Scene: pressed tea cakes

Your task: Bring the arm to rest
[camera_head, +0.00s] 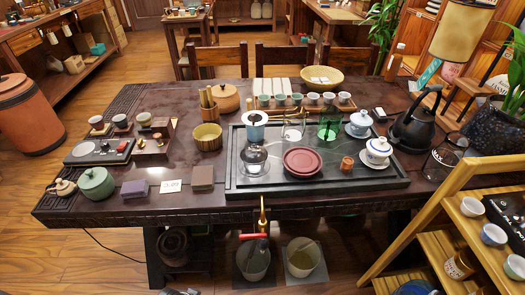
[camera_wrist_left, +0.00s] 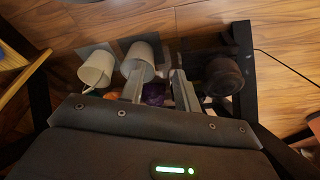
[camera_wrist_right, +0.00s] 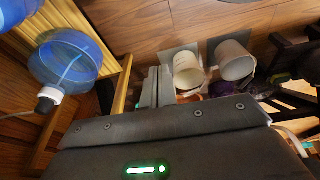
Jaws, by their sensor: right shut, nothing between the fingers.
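My left gripper (camera_wrist_left: 159,90) shows in the left wrist view with its two fingers apart and nothing held between them. It hangs low, over the floor area with two white buckets. My right gripper (camera_wrist_right: 157,86) shows in the right wrist view with its fingers together and nothing between them. It also points down, beside the buckets and a wooden shelf edge. In the head view neither gripper can be made out clearly; the arms are out of the table area.
The dark tea table (camera_head: 120,213) carries a black tray (camera_head: 330,187) with a red round lid (camera_head: 303,161). Two buckets (camera_head: 253,262) stand below its front edge. A wooden shelf (camera_head: 430,215) stands at right. A blue water bottle (camera_wrist_right: 65,60) is near my right gripper.

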